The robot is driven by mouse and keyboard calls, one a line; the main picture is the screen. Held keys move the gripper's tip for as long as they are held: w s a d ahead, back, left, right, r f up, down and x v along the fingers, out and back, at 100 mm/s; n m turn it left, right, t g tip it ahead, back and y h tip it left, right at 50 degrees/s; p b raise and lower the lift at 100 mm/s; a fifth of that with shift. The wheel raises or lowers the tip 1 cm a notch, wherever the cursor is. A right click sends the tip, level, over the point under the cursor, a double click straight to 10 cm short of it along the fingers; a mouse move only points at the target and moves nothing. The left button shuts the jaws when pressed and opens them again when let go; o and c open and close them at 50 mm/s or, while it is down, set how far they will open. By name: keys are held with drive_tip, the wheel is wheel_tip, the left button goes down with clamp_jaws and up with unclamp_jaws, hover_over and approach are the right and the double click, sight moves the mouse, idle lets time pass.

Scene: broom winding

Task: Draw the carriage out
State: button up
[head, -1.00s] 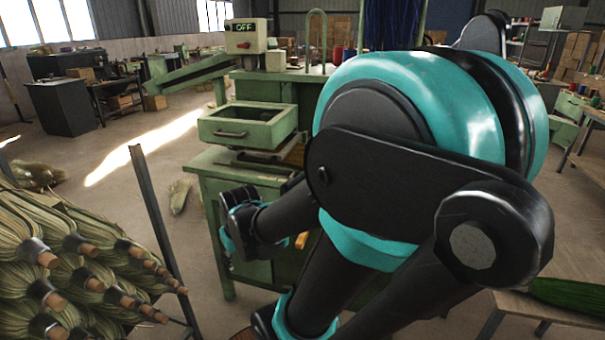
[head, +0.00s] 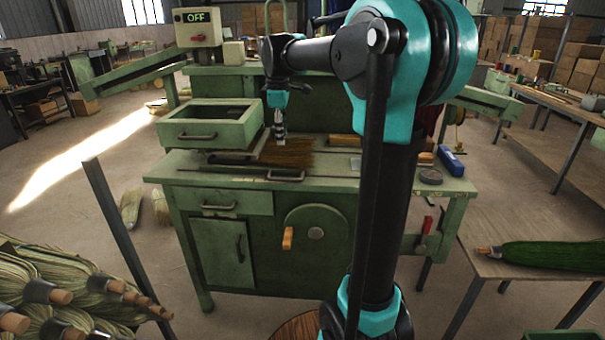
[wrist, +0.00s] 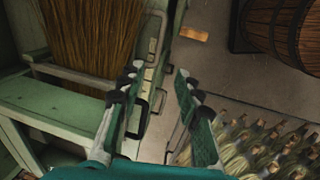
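The green winding machine (head: 180,175) stands ahead of me. A flat carriage with a dark pull handle (head: 286,176) sits at its front edge, with brown bristles (head: 285,153) lying behind the handle. My gripper (head: 279,138) points down over the bench near the bristles in the head view. In the wrist view my gripper (wrist: 158,112) is open, its two fingers apart with nothing held. A dark handle loop (wrist: 158,100) shows beside the left finger, and I cannot tell whether they touch. The bristles (wrist: 92,38) lie to the left there.
A green open drawer box (head: 205,130) is on the bench to the left. A wheel with a wooden crank knob (head: 288,238) is on the machine's front. Broom bundles (head: 90,290) are at lower left, a side table (head: 500,265) at right. A barrel (wrist: 285,30) shows in the wrist view.

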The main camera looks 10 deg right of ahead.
sight(285, 179)
drive_tip(key=w+f, duration=0.1)
drive_tip(key=f, duration=0.4)
drive_tip(key=w+f, duration=0.1)
drive_tip(key=f, duration=0.5)
drive_tip(key=w+d+f, duration=0.1)
drive_tip(key=f, duration=0.5)
clamp_jaws()
